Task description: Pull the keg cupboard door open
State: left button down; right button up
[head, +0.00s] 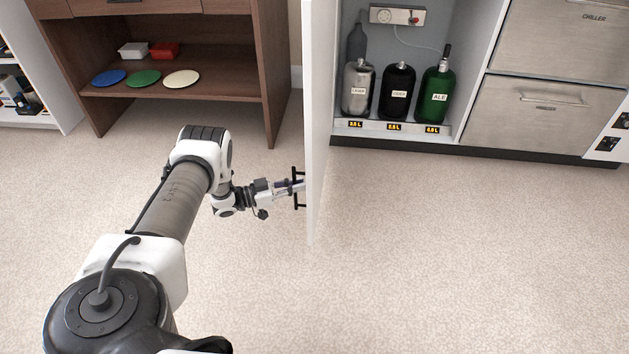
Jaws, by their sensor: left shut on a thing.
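The white keg cupboard door (317,120) stands swung wide open, seen nearly edge-on in the head view. Its black handle (299,174) is on the door's left-facing side. My left gripper (296,187) is shut on the handle, its arm reaching in from the lower left. The fingertips are small and partly hidden by the handle. The keg cupboard (410,65) is open to view behind the door, with a silver keg (357,88), a black keg (397,92) and a green keg (436,94) standing inside. My right gripper is not in view.
A brown wooden shelf unit (190,90) with coloured discs and small trays stands at the back left. Steel chiller drawers (540,115) adjoin the cupboard on the right. The carpet (450,250) right of the door is clear.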

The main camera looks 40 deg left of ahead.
pick_arm(q)
jog(key=s+a, duration=0.2)
jog(key=a, duration=0.3)
jog(key=shift+s+a+f+b, duration=0.2)
jog(key=shift+s+a+b, duration=0.15)
jog(key=shift+s+a, duration=0.05)
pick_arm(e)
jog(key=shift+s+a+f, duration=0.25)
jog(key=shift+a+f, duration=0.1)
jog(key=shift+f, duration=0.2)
pick_arm(q)
jog(key=c, duration=1.2)
grip_release()
jog(key=shift+s+a, duration=0.1)
jog(key=shift+r, duration=0.1)
jog(key=v, duration=1.2)
